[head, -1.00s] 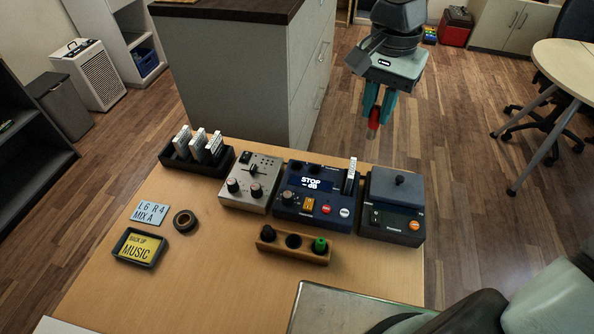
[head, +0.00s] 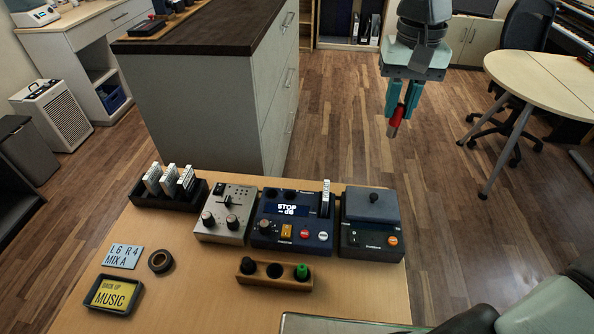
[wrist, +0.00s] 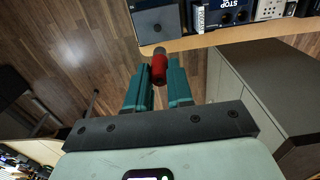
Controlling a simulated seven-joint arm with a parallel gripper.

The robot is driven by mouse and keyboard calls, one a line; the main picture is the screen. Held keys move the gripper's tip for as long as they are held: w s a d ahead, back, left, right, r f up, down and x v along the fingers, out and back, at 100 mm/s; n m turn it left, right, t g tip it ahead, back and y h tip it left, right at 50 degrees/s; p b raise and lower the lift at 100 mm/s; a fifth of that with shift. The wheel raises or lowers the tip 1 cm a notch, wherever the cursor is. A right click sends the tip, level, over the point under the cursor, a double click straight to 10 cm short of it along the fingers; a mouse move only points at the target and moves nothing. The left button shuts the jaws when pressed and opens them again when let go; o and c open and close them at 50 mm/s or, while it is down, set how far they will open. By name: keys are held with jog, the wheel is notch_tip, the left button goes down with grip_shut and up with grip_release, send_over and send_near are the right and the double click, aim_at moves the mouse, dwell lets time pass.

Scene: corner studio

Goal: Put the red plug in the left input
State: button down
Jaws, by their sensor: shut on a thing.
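My gripper (head: 402,104) is shut on the red plug (head: 397,117), held in the air beyond the desk's back right corner. The plug's grey tip points down in the head view. In the wrist view the red plug (wrist: 159,68) sits between the teal fingertips, its tip pointing toward the desk. The blue device (head: 292,220) with a "STOP -- dB" screen stands mid-desk; dark round sockets along its back edge also show in the wrist view, where the blue device (wrist: 231,12) is cut off at the top. I cannot read any input labels.
A wooden block (head: 244,279) in front holds a black plug and a green plug (head: 302,273), with an empty hole between. A grey mixer (head: 225,212) and a dark lidded box (head: 371,224) flank the blue device. A white upright card (head: 325,195) stands at its back right.

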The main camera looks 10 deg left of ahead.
jog(key=shift+w+a+f, duration=0.6)
jog(key=shift+a+f, duration=3.6)
jog(key=shift+f, duration=0.25)
jog(key=shift+w+a+f, duration=0.55)
jog(key=shift+a+f, duration=3.65)
jog(key=shift+f, duration=0.25)
jog(key=shift+w+a+f, duration=0.6)
jog(key=shift+a+f, duration=3.6)
jog(key=shift+f, duration=0.25)
jog(key=shift+f, duration=0.65)
jog(key=c, duration=1.3)
grip_release()
jog(key=shift+r, duration=0.15)
